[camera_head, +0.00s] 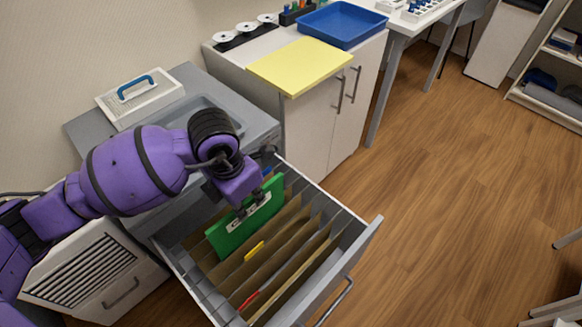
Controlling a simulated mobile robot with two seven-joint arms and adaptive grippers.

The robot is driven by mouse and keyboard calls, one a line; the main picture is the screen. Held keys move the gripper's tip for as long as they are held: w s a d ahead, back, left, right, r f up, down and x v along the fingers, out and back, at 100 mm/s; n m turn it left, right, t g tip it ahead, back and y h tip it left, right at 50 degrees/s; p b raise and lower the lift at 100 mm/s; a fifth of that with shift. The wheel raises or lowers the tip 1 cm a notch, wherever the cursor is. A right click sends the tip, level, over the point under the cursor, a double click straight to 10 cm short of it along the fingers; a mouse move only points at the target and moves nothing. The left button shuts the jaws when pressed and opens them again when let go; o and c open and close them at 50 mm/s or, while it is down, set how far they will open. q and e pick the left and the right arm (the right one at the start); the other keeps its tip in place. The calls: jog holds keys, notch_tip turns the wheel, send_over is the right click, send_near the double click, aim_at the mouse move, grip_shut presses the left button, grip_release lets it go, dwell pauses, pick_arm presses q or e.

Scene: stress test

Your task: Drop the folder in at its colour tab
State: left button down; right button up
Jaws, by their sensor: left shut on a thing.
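A green folder (250,225) with a white label strip stands upright and slanted in the open file drawer (372,232). My left gripper (250,204) is shut on its top edge from above. The folder's lower part is hidden among the brown hanging files (285,246); I cannot tell how deep it sits. A yellow tab (254,251) shows just in front of the folder, and a red tab (249,301) farther down the drawer. A bit of blue shows near the drawer's back, partly hidden by the gripper. No green tab can be told apart. My right gripper is not in view.
A white tray with a blue handle (136,92) stands on the grey cabinet top. A yellow board (300,64) overhangs the white cabinet beside a blue tray (343,24). The wooden floor (455,190) to the right is clear.

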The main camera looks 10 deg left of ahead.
aim_at(251, 219)
pick_arm(q)
jog(key=shift+f+b, duration=0.85)
jog(key=shift+f, duration=0.6)
jog(key=shift+f+b, duration=1.2)
jog(key=shift+f, duration=0.55)
jog(key=shift+f+b, duration=0.7)
jog(key=shift+f, duration=0.4)
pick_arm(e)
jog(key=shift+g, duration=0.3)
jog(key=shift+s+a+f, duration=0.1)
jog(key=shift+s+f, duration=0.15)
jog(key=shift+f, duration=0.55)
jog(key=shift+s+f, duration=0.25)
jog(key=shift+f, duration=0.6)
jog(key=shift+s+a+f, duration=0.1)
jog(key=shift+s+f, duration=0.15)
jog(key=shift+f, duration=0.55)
pick_arm(q)
jog(key=c, duration=1.8)
grip_release()
jog(key=shift+r, duration=0.15)
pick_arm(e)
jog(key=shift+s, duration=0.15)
pick_arm(q)
jog(key=r, duration=0.7)
jog(key=s+a+r, duration=0.1)
jog(key=r, duration=0.3)
jog(key=shift+s+r, duration=0.1)
jog(key=shift+r, duration=0.25)
